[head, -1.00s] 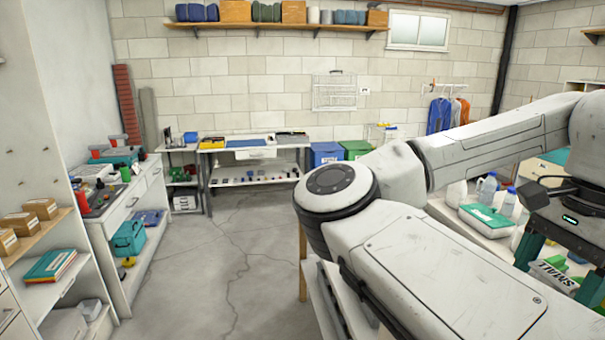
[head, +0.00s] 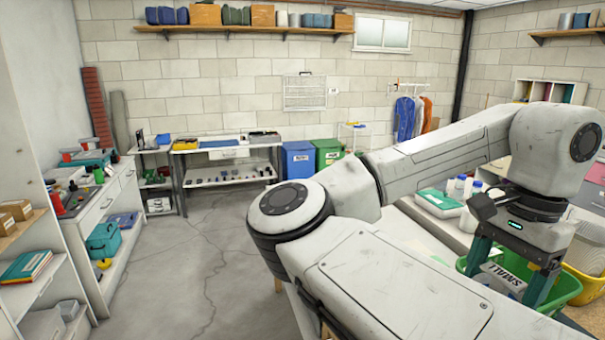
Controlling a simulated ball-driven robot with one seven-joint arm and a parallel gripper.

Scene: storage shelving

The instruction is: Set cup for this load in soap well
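I cannot make out a soap well or a washing machine in this view.
A white bench (head: 415,215) at the right carries a green-lidded tub (head: 439,203) and bottles (head: 457,187). A yellow basket (head: 592,281) stands beside the green one. Cluttered shelving (head: 97,220) lines the left. Open floor (head: 205,260) lies between.

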